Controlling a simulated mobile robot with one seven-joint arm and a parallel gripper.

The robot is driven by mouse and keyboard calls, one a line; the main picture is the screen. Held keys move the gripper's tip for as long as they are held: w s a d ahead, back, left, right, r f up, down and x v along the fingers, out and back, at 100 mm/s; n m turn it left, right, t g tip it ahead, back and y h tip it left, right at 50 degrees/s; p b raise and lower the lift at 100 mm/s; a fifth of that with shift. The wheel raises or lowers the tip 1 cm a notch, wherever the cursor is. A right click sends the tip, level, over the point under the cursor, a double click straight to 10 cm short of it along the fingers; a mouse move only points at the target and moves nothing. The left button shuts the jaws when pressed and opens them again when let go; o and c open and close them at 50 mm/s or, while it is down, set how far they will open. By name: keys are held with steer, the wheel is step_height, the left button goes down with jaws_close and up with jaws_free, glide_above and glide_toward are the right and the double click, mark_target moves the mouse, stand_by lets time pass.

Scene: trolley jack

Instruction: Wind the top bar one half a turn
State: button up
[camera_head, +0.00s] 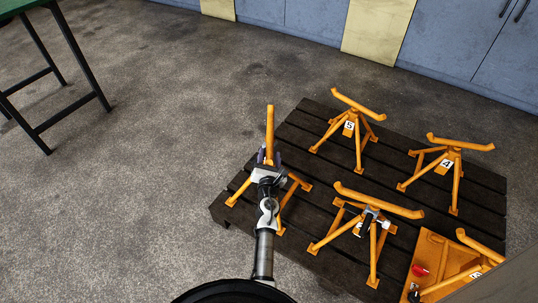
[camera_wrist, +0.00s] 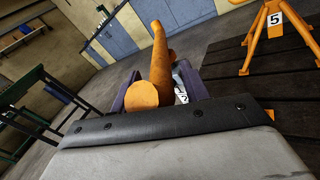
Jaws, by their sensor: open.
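The leftmost orange stand has a top bar (camera_head: 270,122) that points away toward the cabinets. Its splayed legs (camera_head: 238,189) stand on the dark slatted pallet. My gripper (camera_head: 269,158) is at this stand's top, over the near part of the bar. In the wrist view the bar (camera_wrist: 160,60) runs away from me between the two spread fingers of my gripper (camera_wrist: 160,86), its round near end facing me. The fingers are open on either side of it; contact is unclear. A white tag (camera_wrist: 181,92) beside the bar is mostly hidden, its number unreadable.
More orange stands share the pallet (camera_head: 300,128): one tagged 5 (camera_head: 349,127), one tagged 4 (camera_head: 447,166), a front middle one (camera_head: 378,202) and one at the lower right, near a red knob (camera_head: 419,270). Open floor lies left, with a green table (camera_head: 22,5).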

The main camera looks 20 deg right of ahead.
steer(key=shift+c, duration=0.3)
jaws_close()
steer(key=shift+d, duration=0.1)
steer(key=w+d+n+g+y+b, duration=0.1)
steer(key=d+n+g+y+b, duration=0.2)
steer(key=d+n+y+b, duration=0.7)
steer(key=n+y+b, duration=0.2)
steer(key=y+b, duration=0.5)
steer(key=y, duration=0.1)
steer(key=shift+w+d+f+y, duration=0.2)
steer(key=shift+w+y, duration=0.1)
steer(key=shift+w, duration=0.1)
steer(key=shift+r+n, duration=0.1)
steer(key=shift+n, duration=0.2)
